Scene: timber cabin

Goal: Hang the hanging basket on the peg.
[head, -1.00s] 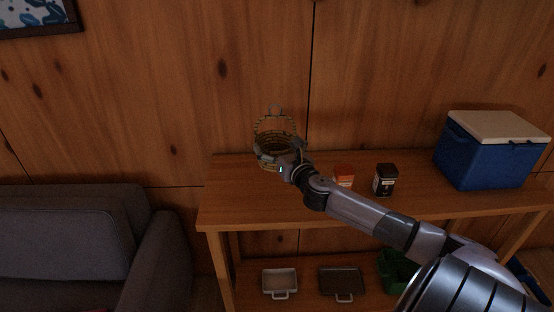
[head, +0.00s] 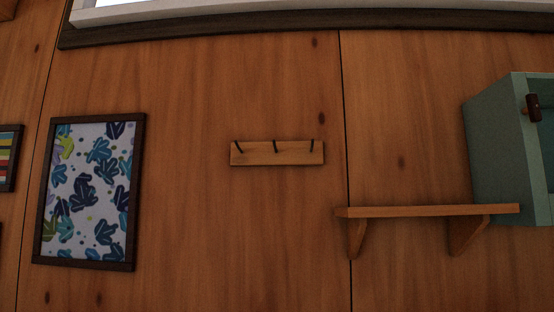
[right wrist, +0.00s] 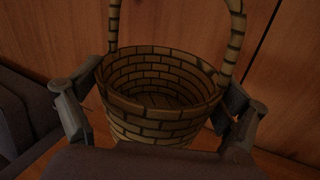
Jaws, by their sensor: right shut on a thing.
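The hanging basket (right wrist: 155,122) is woven, tan with dark lines, and has a tall arched handle. It fills the middle of the right wrist view, upright, with its opening visible and looking empty. My right gripper (right wrist: 164,92) is shut on the basket, one finger on each side of its body. The top of the handle is cut off by the frame edge. In the head view, a wooden peg rack (head: 277,154) with three dark pegs is fixed to the wall, and its pegs are bare. The middle peg (head: 275,146) is near the picture's centre. Neither gripper shows in the head view.
A wooden wall shelf (head: 430,211) on brackets juts out right of and below the rack. A green cabinet (head: 495,150) hangs at the far right. A framed leaf picture (head: 90,190) hangs left. A grey sofa (right wrist: 25,115) shows in the right wrist view.

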